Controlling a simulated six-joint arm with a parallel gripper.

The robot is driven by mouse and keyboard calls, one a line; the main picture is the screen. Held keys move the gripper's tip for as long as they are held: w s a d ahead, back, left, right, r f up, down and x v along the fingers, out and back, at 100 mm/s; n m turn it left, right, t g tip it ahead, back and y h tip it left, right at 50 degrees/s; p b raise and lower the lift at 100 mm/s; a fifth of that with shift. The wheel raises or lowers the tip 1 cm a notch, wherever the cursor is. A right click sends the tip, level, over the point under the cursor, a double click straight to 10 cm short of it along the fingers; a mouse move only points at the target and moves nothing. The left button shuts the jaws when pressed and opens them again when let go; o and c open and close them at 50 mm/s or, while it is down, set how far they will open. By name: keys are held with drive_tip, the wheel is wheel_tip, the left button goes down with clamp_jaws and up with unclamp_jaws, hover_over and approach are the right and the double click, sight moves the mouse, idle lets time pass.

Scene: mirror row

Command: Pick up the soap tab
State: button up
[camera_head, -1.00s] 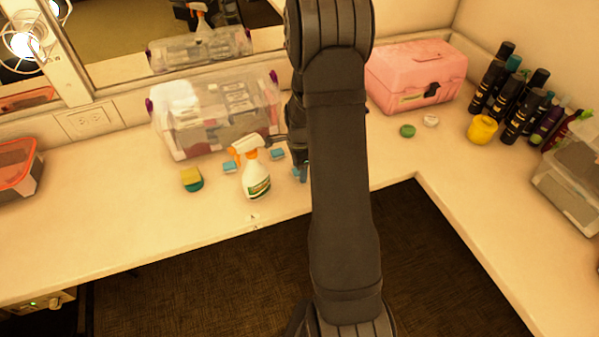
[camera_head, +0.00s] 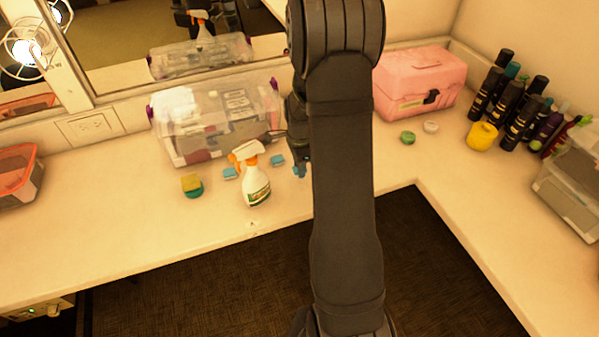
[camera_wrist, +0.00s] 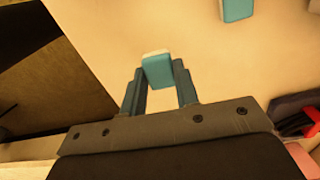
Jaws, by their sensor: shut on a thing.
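A soap tab (camera_wrist: 158,71), blue with a pale layer along its edge, sits between the two fingertips of my gripper (camera_wrist: 159,75) in the wrist view. The fingers are closed on its sides. In the head view this blue tab (camera_head: 299,171) shows at the tip of my gripper (camera_head: 301,163), partly hidden by my arm. I cannot tell whether it touches the counter. Two similar blue tabs lie to the left, one closer (camera_head: 277,160) and one beside the spray bottle (camera_head: 231,173). One other tab also shows at the top of the wrist view (camera_wrist: 237,9).
A white and orange spray bottle (camera_head: 257,186) and a yellow-green sponge (camera_head: 192,185) stand left of my gripper. A clear bin (camera_head: 185,140) is behind. A pink case (camera_head: 420,82), small discs and dark bottles (camera_head: 507,100) are right.

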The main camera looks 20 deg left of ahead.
drive_tip(key=d+r, duration=0.7)
drive_tip(key=d, duration=0.4)
drive_tip(key=shift+d, duration=0.4)
drive_tip(key=w+d, duration=0.3)
drive_tip(key=d, duration=2.6)
drive_tip(key=s+d, duration=0.7)
drive_tip(key=d, duration=0.5)
drive_tip(key=s+d, duration=0.7)
drive_tip(key=d, duration=0.5)
hover_over(498, 251)
drive_tip(key=shift+n, duration=0.3)
wheel_tip(498, 251, down, 7)
drive_tip(key=shift+r, duration=0.15)
drive_tip(key=shift+f, duration=2)
drive_tip(key=shift+f, duration=0.1)
